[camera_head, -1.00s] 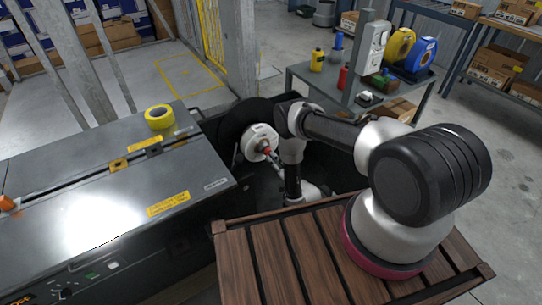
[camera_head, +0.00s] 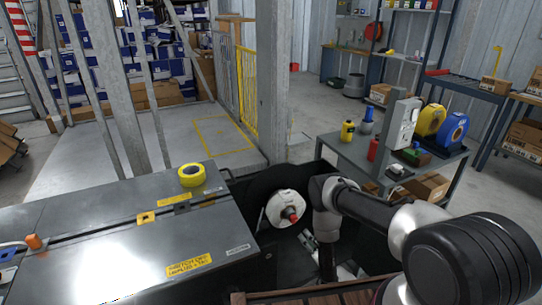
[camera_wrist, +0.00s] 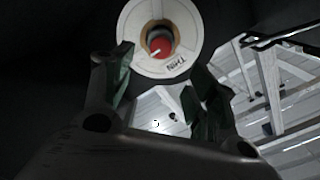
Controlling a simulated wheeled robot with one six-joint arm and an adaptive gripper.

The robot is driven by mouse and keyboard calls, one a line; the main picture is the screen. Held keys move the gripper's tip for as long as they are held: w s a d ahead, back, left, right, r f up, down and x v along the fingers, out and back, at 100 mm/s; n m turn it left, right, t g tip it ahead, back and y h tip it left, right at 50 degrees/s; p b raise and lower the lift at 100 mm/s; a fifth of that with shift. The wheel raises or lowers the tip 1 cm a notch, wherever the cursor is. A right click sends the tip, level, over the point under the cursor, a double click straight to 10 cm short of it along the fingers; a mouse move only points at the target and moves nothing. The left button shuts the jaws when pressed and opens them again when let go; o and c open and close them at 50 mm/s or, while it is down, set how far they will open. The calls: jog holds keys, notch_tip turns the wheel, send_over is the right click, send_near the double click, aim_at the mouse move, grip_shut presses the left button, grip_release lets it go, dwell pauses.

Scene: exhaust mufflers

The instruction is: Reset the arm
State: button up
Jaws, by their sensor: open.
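My arm reaches down into a dark recess beside the grey machine (camera_head: 130,250). A white round disc (camera_head: 288,209) with a red centre faces out of the black recess. In the wrist view the disc (camera_wrist: 146,62) shows close beyond my fingers, with dark upside-down lettering on it. My gripper (camera_wrist: 163,88) is open, its two dark green-lined fingers spread, with nothing between them. In the head view only a small part of my gripper (camera_head: 306,238) shows just below the disc, apart from it; the rest is hidden by my arm and the recess.
Yellow tape roll (camera_head: 191,175) lies on the machine top. A grey table (camera_head: 345,150) at right carries bottles, a white device, and yellow and blue reels (camera_head: 452,128). A post (camera_head: 273,80) stands behind the recess. Floor is clear around the yellow marked square (camera_head: 224,133).

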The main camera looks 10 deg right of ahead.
jog(key=w+d+r+n+g+h, duration=0.1)
jog(key=w+r+n+g+h, duration=0.15)
jog(key=w+r, duration=1.7)
jog(key=s+d+r+n+g+h, duration=0.1)
jog(key=s+d+r+g, duration=0.1)
jog(key=r, duration=1)
jog(key=s+d+r+n+g+h, duration=0.1)
jog(key=d+r, duration=0.2)
jog(key=r, duration=0.9)
jog(key=s+d+r+g, duration=0.2)
jog(key=s+r, duration=0.6)
jog(key=s, duration=0.2)
jog(key=s+d+r+g, duration=0.2)
jog(key=s+r, duration=0.6)
jog(key=s, duration=0.2)
jog(key=s+r+n+g+h, duration=0.1)
jog(key=s+r+n+g, duration=0.1)
jog(key=s, duration=2.6)
jog(key=shift+d+r+g, duration=0.25)
jog(key=shift+d+g, duration=0.1)
jog(key=shift+g, duration=0.4)
